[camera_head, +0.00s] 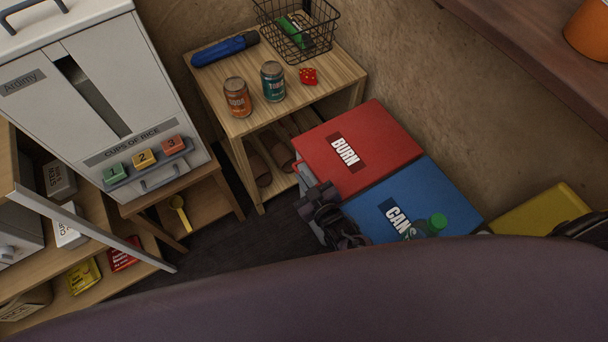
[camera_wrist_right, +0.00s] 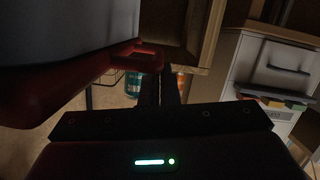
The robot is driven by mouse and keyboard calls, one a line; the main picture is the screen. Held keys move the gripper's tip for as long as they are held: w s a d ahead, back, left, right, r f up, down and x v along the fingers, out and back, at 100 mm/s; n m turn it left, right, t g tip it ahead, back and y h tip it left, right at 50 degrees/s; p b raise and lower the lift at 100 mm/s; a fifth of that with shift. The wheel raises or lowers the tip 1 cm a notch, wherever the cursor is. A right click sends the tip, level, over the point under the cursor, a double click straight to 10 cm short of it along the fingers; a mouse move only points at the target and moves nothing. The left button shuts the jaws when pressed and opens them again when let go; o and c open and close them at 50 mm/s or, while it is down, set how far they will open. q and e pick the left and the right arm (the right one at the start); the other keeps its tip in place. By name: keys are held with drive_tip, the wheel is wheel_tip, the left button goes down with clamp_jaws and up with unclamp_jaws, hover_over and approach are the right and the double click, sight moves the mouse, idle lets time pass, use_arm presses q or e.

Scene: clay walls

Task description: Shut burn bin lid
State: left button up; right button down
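The burn bin's red lid (camera_head: 385,130), labelled BURN, lies about flat, level with the blue CANS lid beside it. In the right wrist view, its red rim (camera_wrist_right: 60,92) runs along the bin's grey body (camera_wrist_right: 65,40) with no clear gap, and a red lip (camera_wrist_right: 138,58) sticks out. My right gripper (camera_head: 318,196) is at the lid's front corner, near the blue lid. In the wrist view its dark fingers (camera_wrist_right: 160,88) are close together with nothing seen between them; contact with the lip is unclear. My left gripper is not in view.
A yellow lid (camera_head: 540,215) is further right. A wooden shelf (camera_head: 225,75) with cans and a wire basket stands behind left. Dark floor (camera_head: 255,240) is clear left of my gripper.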

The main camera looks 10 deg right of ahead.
wheel_tip(320, 180, up, 20)
drive_tip(key=p, duration=0.3)
drive_tip(key=shift+s, duration=0.1)
